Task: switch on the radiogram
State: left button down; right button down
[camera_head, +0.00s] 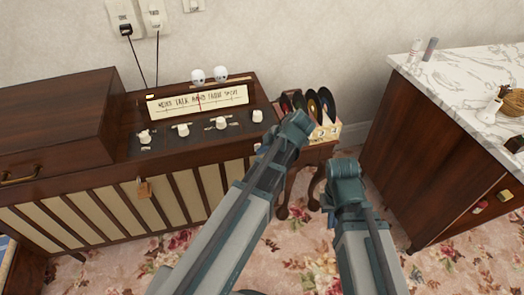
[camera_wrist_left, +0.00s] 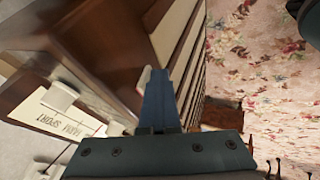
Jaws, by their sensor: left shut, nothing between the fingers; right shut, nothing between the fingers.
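The radiogram (camera_head: 140,165) is a dark wooden cabinet with cream slats along the left wall. Its top panel has a lettered dial (camera_head: 225,97) with a red needle and a row of several white knobs, including the rightmost knob (camera_head: 257,116) and leftmost knob (camera_head: 145,137). My left gripper (camera_head: 262,146) is by the radiogram's right front corner, its fingers mostly hidden by the arm. In the left wrist view its shut blue fingers (camera_wrist_left: 158,105) are close to the cabinet edge; contact is unclear. My right gripper (camera_head: 345,172) is right of it, over the floor, its fingertips hidden.
A small table with a record rack (camera_head: 325,130) stands right of the radiogram. A marble-topped cabinet (camera_head: 455,75) is at the right. Wall sockets (camera_head: 156,15) with cords are behind. Two white round objects (camera_head: 198,76) sit behind the dial.

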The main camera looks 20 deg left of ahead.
pick_arm(q)
jog(key=shift+r, duration=0.2)
pick_arm(e)
jog(key=shift+r, duration=0.15)
pick_arm(q)
jog(key=shift+r+p, duration=0.65)
jog(key=shift+p, duration=0.15)
pick_arm(e)
jog(key=shift+r, duration=0.65)
